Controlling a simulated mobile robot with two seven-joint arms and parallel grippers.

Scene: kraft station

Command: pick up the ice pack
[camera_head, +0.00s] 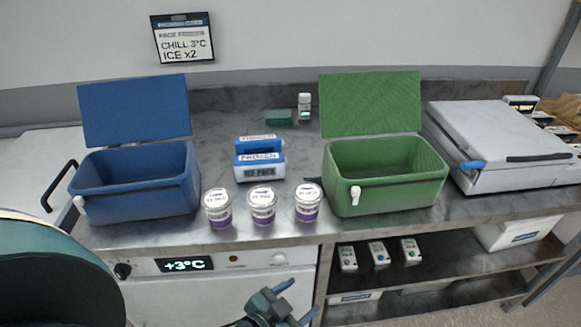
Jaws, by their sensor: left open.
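Two blue-and-white ice packs sit between the two coolers on the steel counter. The front ice pack (259,172) shows its label towards me. The other ice pack (259,143) is close behind it and partly hidden by it. My left gripper (296,300) is at the bottom of the view, in front of the counter and well short of the packs. Its blue-tipped fingers are apart, with nothing between them. My right gripper is out of view.
An open blue cooler (135,184) stands left and an open green cooler (390,178) right. Three white-and-purple tubs (262,207) stand in front of the packs. A small bottle (304,104) and green block (279,117) are behind. A grey lidded box (500,145) is far right.

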